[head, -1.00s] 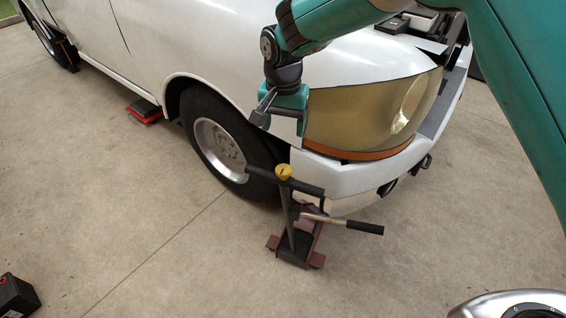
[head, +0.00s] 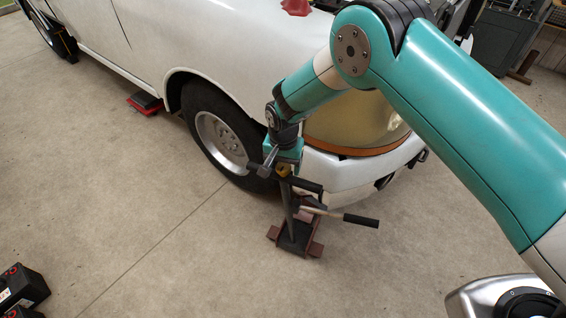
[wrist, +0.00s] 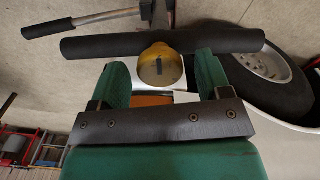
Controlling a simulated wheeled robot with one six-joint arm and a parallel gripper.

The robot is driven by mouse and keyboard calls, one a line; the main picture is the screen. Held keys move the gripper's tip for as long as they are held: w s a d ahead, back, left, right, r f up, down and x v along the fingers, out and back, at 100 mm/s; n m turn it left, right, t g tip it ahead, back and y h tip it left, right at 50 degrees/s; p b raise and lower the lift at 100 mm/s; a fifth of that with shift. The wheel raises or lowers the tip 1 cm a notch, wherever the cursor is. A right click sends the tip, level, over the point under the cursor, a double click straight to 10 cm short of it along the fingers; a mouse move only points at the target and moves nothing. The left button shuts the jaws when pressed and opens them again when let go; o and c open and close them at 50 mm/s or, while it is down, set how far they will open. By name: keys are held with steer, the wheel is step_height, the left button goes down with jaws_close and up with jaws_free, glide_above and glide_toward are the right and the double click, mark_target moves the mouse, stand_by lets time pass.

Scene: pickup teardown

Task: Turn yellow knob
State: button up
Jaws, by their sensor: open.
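The yellow knob (wrist: 160,66) sits on the black crossbar handle (wrist: 90,45) of a floor jack; a dark slot shows across its face. In the wrist view it appears between my two green fingers, which are spread apart. In the head view my gripper (head: 277,168) is at the top of the jack, and the knob (head: 284,171) is partly hidden by it. My gripper is open with nothing held. I cannot tell whether a finger touches the knob.
The jack's base (head: 295,238) stands on the concrete floor beside the white pickup's front wheel (head: 220,138) and bumper (head: 345,180). A lever with a black grip (head: 361,220) sticks out to the right. A black battery (head: 22,288) sits at the lower left; the floor between is clear.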

steer(key=c, duration=0.9)
